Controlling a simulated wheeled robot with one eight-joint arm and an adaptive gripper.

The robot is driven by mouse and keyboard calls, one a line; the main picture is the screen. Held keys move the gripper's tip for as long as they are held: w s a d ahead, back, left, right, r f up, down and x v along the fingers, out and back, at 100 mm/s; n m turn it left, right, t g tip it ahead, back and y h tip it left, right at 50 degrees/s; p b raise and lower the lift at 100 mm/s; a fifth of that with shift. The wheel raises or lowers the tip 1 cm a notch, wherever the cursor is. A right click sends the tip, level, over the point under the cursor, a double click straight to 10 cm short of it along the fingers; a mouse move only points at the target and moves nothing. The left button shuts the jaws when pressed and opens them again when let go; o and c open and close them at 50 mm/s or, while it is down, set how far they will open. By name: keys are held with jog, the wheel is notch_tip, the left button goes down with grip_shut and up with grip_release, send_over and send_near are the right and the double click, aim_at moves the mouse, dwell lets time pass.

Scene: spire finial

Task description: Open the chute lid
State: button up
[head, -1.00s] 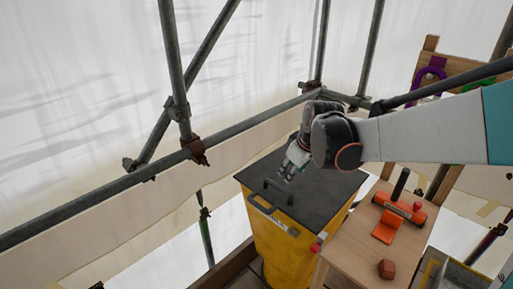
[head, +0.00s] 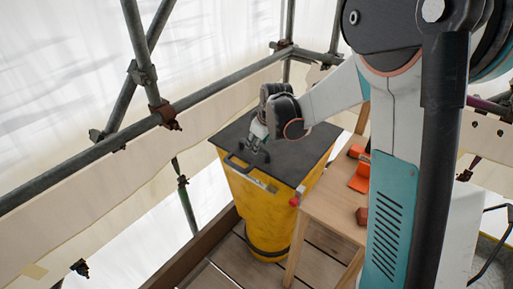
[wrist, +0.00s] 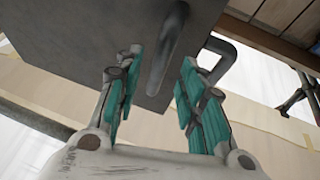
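The chute (head: 252,205) is a yellow bin-like body with a flat dark grey lid (head: 293,152). The lid looks shut and level. A bar handle on the lid (wrist: 168,48) runs between my fingers in the wrist view. A second dark loop (head: 236,164) sticks out at the front edge; it also shows at the right in the wrist view (wrist: 219,60). My gripper (head: 257,146) points down at the front part of the lid. Its teal-padded fingers (wrist: 157,80) are apart on either side of the bar handle, with gaps visible. The gripper hides most of the handle in the head view.
A wooden table (head: 327,211) stands right of the chute, with an orange tool (head: 359,178) and a reddish-brown block (head: 361,216) on it. A red knob (head: 294,202) sits at the chute's right corner. Scaffold tubes (head: 95,141) run behind and left. Wooden planks form the floor.

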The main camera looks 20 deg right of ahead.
jog(key=shift+x, duration=1)
grip_shut()
jog(key=shift+r, duration=0.1)
